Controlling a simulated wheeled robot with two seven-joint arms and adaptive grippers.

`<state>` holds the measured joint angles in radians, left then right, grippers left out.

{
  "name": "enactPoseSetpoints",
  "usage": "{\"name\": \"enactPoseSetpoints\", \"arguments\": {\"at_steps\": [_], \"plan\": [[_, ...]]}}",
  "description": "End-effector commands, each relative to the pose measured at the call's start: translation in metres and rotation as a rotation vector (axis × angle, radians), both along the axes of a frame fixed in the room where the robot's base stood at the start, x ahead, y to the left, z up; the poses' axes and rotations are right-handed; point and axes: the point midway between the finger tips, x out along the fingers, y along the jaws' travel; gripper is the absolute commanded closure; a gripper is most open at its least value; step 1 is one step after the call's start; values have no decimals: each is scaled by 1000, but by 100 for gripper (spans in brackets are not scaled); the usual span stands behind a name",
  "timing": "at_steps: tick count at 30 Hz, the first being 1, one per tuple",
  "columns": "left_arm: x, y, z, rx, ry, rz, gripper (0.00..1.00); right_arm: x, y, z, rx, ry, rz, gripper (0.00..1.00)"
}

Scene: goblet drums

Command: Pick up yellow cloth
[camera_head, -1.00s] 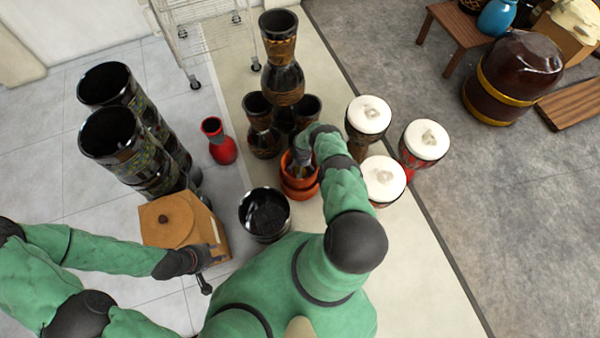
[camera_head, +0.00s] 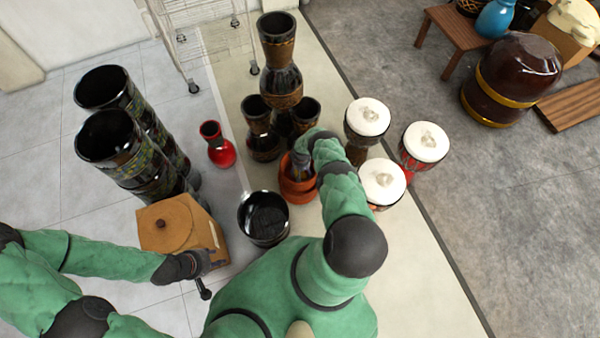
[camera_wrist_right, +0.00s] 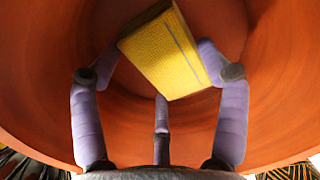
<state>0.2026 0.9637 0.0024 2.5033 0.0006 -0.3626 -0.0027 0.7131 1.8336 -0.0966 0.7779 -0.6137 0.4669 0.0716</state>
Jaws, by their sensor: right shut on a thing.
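In the head view, my right gripper (camera_head: 301,166) reaches down into the orange vessel (camera_head: 297,190), and the cloth cannot be made out there. My left gripper (camera_head: 200,264) is beside the wooden box at the lower left; its fingers are too small and dark to read.
A black drum (camera_head: 264,217) stands just left of the orange vessel. White-topped drums (camera_head: 382,182) stand close on its right, and dark goblet drums (camera_head: 262,140) stand behind. A red vase (camera_head: 219,146) and a wooden box (camera_head: 178,228) are on the left.

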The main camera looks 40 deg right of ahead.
Motion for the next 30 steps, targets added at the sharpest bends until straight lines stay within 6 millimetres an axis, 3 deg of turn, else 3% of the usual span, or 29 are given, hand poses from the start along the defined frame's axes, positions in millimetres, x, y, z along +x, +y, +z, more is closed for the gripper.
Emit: {"name": "enactPoseSetpoints", "arguments": {"at_steps": [5,15,21,30], "plan": [[0,0,9,0,0,0,60,0,0,13,0,1,1,57],[0,0,47,0,0,0,60,0,0,70,0,0,1,57],[0,0,59,0,0,0,60,0,0,93,0,1,1,57],[0,0,62,0,0,0,60,-1,0,100,1,2,0,57]]}}
